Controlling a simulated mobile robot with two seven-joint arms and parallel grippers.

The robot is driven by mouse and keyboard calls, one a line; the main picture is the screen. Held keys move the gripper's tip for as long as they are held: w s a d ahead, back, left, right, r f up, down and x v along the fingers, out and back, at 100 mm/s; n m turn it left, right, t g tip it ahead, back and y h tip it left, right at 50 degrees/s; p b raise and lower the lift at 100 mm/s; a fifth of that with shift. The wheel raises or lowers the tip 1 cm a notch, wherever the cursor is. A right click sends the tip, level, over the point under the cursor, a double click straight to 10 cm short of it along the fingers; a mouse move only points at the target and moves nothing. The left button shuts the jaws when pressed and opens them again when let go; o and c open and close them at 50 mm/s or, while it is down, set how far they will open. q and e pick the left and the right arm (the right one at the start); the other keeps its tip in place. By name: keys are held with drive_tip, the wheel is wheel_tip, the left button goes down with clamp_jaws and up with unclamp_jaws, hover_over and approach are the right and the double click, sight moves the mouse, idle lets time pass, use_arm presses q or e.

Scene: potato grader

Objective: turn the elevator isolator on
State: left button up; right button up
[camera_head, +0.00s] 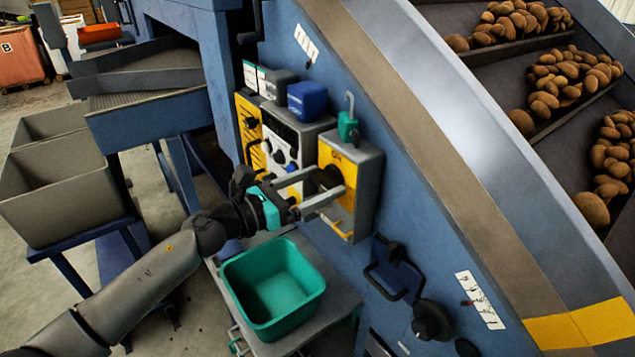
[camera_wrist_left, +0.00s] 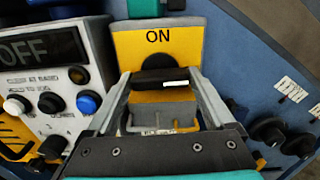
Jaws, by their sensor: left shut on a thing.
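The isolator is a grey box with a yellow face (camera_head: 340,156), mounted on the blue machine side. "ON" is printed at the top of the yellow face, and reads clearly in the left wrist view (camera_wrist_left: 158,42). Its round black knob has a black bar handle (camera_wrist_left: 166,77) with a white mark near its right end. The bar lies across the wrist picture, below the word. My left gripper (camera_head: 328,188) reaches in from the left and is shut on the handle, one finger at each side. The fingers hide part of the lower face. My right gripper is not in view.
Left of the isolator is a control panel (camera_head: 288,140) with knobs, whose display reads "OFF" in the wrist view (camera_wrist_left: 40,48). A green padlock (camera_head: 347,127) hangs above the isolator. A green tub (camera_head: 313,292) stands below. Potatoes (camera_head: 570,75) lie on the elevator at right.

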use_arm(q)
drive_tip(key=n+p, duration=0.2)
drive_tip(key=n, duration=0.2)
drive_tip(key=n+p, duration=0.2)
drive_tip(key=n, duration=0.2)
drive_tip(key=shift+n+p, duration=0.3)
drive_tip(key=shift+n, duration=0.1)
drive_tip(key=n+p, duration=0.2)
drive_tip(key=n, duration=0.3)
drive_tip(key=shift+p, duration=0.3)
drive_tip(key=shift+w+f+n+p, duration=0.1)
drive_tip(key=shift+n+p, duration=0.6)
drive_tip(key=shift+n, duration=1.1)
drive_tip(key=o, duration=1.1)
drive_tip(key=shift+a, duration=0.1)
drive_tip(key=v, duration=1.5)
drive_tip(key=shift+a, duration=0.1)
